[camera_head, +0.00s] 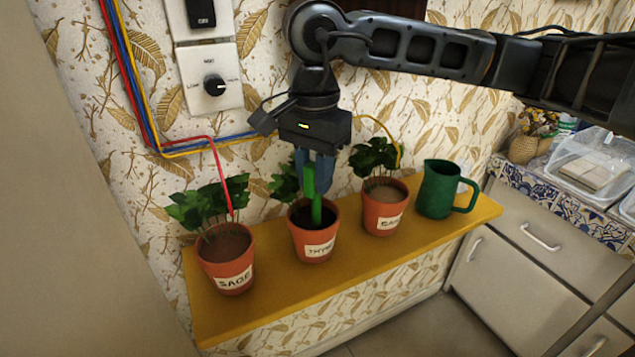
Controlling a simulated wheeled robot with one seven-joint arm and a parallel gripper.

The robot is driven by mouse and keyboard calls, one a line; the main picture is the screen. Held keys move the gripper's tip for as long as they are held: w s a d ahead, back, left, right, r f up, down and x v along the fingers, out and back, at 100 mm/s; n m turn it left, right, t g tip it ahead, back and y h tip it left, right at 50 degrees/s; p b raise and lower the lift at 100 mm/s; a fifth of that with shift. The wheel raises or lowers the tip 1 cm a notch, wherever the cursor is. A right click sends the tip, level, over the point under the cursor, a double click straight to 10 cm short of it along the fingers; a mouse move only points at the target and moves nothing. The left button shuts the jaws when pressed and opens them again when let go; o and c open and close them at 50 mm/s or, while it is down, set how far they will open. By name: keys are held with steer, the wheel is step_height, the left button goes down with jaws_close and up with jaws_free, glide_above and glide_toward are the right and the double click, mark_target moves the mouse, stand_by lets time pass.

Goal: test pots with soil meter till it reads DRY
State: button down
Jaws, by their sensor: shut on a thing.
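Three terracotta pots with plants stand in a row on a yellow shelf (270,309). The left pot (229,270) is labelled SAGE, the middle pot (314,243) THYME, and the right pot's label (385,217) is hard to read, perhaps BASIL. My gripper (316,172) points down above the middle pot, shut on the green soil meter (316,207). The meter is upright and its lower end meets the dark soil of the middle pot; how deep it sits I cannot tell. Its reading does not show. The left and right pots' soil looks lighter brown.
A green jug (437,190) stands at the shelf's right end. A wall panel with a knob (214,86) and red, blue and yellow tubes is behind. Red and yellow tubes reach the left and right pots. Cabinets (518,254) are at right.

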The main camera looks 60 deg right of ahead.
steer(key=c, duration=0.8)
jaws_free()
steer(key=shift+c, duration=0.2)
step_height(320, 180, up, 8)
steer(key=shift+f, duration=0.1)
